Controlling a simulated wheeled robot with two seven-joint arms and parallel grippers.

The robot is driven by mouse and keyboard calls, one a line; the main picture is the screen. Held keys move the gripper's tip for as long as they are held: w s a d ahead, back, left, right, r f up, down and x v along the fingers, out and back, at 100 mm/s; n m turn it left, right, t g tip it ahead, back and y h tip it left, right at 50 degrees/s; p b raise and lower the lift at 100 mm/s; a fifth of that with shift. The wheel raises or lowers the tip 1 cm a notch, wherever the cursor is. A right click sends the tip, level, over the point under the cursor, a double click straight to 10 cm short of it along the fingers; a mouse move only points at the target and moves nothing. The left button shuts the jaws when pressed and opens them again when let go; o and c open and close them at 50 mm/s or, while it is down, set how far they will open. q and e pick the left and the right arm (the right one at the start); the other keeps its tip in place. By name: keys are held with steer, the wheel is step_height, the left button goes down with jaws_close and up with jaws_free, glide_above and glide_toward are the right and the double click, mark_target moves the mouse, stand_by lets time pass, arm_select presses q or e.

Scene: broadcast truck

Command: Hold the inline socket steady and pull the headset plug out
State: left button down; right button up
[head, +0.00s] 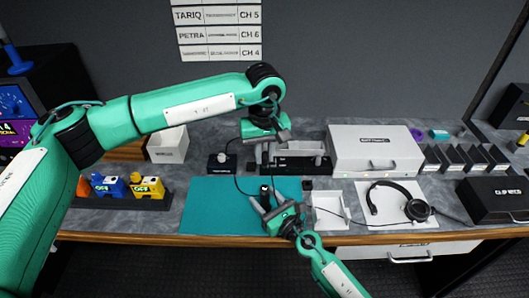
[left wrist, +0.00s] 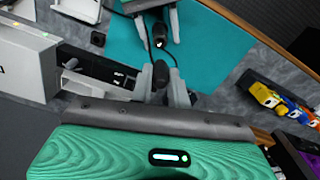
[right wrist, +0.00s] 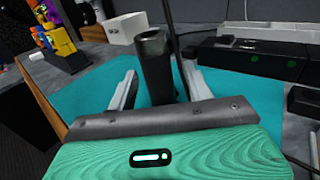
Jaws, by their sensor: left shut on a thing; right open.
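The inline socket (right wrist: 153,68) is a dark upright cylinder over the teal mat (head: 212,205). Its open end shows in the left wrist view (left wrist: 158,40). My right gripper (head: 268,207) is open, with one finger on each side of the socket and gaps visible in the right wrist view (right wrist: 158,88). My left gripper (head: 267,158) is higher and farther back, shut on a small dark piece that looks like the headset plug (left wrist: 162,72). The plug is apart from the socket. The headset (head: 415,208) lies on a white sheet at the right.
A black slotted unit (head: 298,164) and a white case (head: 372,150) stand behind the mat. A black puck (head: 222,163) with a cable is at the back left. A white tray (head: 331,222) is right of the mat. Yellow and blue blocks (head: 148,190) stand left.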

steer(key=v, duration=1.1)
steer(key=shift+s+d, duration=0.15)
steer(key=shift+s, duration=0.05)
steer(key=shift+s+d, duration=0.15)
steer(key=shift+d, duration=0.05)
